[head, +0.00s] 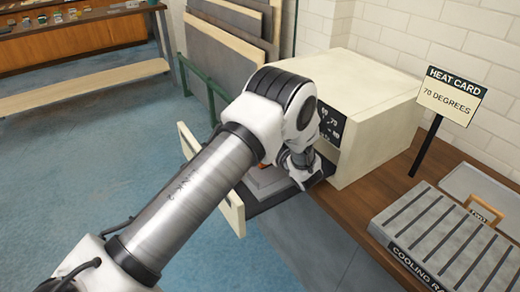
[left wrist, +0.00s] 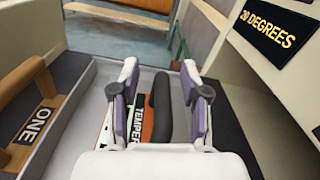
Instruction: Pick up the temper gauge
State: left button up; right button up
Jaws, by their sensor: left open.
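In the head view my left gripper (head: 303,174) reaches down at the drawer (head: 233,208), and the arm hides most of the drawer's inside. My right gripper is in no view.
A wooden handle-like piece labelled "ONE" (left wrist: 32,128) lies left in the wrist view. The cream cabinet (head: 375,100) stands beside the drawer. A heat card sign (head: 450,95) and a slatted cooling rack (head: 440,240) stand on the wooden bench (head: 375,205).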

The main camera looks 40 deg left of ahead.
pick_arm(q)
jog(key=shift+d+r, duration=0.1)
jog(key=shift+d, duration=0.1)
jog(key=shift+c, duration=1)
grip_shut()
jog(key=shift+s, duration=0.1)
